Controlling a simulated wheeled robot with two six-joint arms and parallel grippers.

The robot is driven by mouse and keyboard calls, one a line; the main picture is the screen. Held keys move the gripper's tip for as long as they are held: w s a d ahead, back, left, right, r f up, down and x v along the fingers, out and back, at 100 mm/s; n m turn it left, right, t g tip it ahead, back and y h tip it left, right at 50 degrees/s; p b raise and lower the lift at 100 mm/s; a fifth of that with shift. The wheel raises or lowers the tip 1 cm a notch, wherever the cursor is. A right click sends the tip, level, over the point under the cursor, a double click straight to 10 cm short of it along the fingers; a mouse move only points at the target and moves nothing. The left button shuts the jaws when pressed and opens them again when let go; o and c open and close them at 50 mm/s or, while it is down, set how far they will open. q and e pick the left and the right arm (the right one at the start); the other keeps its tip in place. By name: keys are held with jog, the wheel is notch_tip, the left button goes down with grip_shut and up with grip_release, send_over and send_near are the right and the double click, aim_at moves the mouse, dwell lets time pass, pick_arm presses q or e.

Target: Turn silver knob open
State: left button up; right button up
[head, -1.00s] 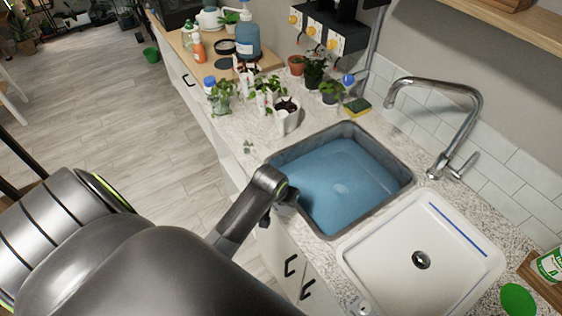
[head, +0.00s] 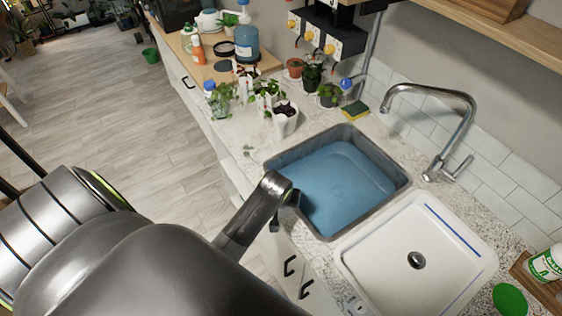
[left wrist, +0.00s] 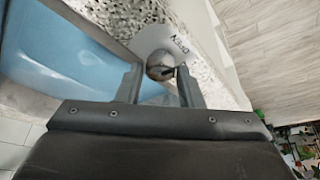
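The silver knob (left wrist: 160,66) shows in the left wrist view, on a round white plate (left wrist: 151,40) with dark lettering that looks like OPEN, seen upside down. It sits on the speckled counter strip beside the blue basin. My left gripper (left wrist: 160,73) is open, with one finger on each side of the knob; I cannot tell whether either finger touches it. In the head view my left gripper (head: 285,203) is at the front edge of the blue basin, and the knob is hidden there. My right gripper is not in view.
The blue basin (head: 335,185) and white sink (head: 415,235) lie beyond my left gripper, with a tall faucet (head: 460,115) behind. Several potted plants (head: 285,118) and a sponge (head: 355,110) stand on the counter.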

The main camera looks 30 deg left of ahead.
pick_arm(q)
jog(key=shift+o, duration=1.4)
jog(key=b+v, duration=0.1)
jog(key=v, duration=1.6)
jog(key=shift+r, duration=0.15)
